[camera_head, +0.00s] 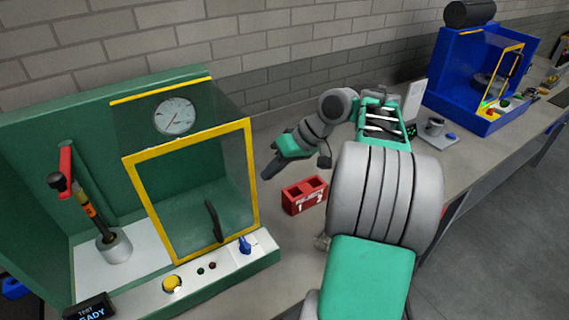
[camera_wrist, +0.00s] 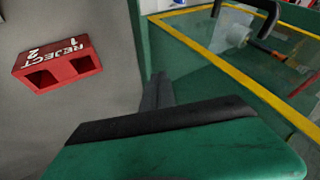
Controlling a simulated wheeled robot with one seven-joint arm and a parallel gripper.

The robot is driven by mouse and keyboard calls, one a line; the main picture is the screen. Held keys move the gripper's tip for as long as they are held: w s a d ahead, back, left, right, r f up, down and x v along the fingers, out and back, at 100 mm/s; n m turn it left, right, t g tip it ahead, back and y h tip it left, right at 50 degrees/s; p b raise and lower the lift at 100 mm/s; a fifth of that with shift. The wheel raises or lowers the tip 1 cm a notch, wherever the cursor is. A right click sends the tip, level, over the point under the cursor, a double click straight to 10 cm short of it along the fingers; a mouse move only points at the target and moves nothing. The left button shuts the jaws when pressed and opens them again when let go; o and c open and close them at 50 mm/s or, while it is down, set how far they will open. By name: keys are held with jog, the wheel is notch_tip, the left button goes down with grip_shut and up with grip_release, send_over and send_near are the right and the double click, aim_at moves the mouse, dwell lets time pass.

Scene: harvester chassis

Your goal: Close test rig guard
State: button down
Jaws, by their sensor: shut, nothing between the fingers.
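The test rig (camera_head: 40,130) is a green cabinet at the left of the head view. Its guard (camera_head: 190,150) is a clear panel in a yellow frame with a black handle (camera_head: 214,222). The guard stands over the right part of the front; the left part, with a red lever (camera_head: 66,165) and a cylinder fixture, is uncovered. My gripper (camera_head: 270,170) is shut and empty, right of the rig and apart from the guard. In the wrist view my fingers (camera_wrist: 158,90) point along the green side wall, and the yellow frame (camera_wrist: 240,75) and handle (camera_wrist: 250,12) show at upper right.
A red reject bin (camera_head: 304,194) with two openings sits on the bench right of the rig. A yellow button (camera_head: 172,284) and blue knob (camera_head: 245,245) are on the front panel. A blue machine (camera_head: 455,80) stands farther right. A brick wall is behind.

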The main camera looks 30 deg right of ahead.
jog(key=a, duration=0.3)
jog(key=shift+a+r, duration=0.15)
jog(key=shift+r, duration=0.05)
jog(key=shift+a, duration=0.1)
